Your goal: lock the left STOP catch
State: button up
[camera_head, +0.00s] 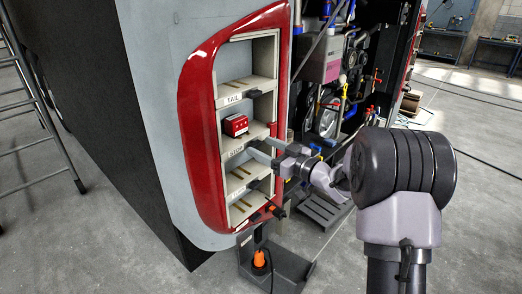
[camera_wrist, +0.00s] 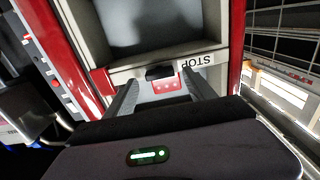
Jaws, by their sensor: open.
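The STOP ledge (camera_head: 232,153) crosses the red-framed lamp panel (camera_head: 196,95) in the head view, with a red block (camera_head: 235,125) above its left part. In the wrist view the STOP label (camera_wrist: 194,60) reads upside down, and a small black catch (camera_wrist: 160,72) sits beside it at the ledge edge. A red piece with pale dots (camera_wrist: 168,85) shows just behind the catch. My gripper (camera_head: 262,150) is open at the ledge. Its two fingers (camera_wrist: 163,92) stand either side of the catch, with no grip on it visible. In the head view my gripper hides this catch.
A TAIL ledge (camera_head: 240,92) with another black catch (camera_head: 255,94) is above. More slotted ledges (camera_head: 241,178) are below. An open machinery bay (camera_head: 335,75) lies right of the panel. A ladder (camera_head: 30,85) stands at left. A dark stand (camera_head: 282,272) is on the floor below.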

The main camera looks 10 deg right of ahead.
jog(key=shift+w+a, duration=0.45)
jog(key=shift+w, duration=0.1)
jog(key=shift+c, duration=0.2)
jog(key=c, duration=1.3)
jog(key=shift+c, duration=0.2)
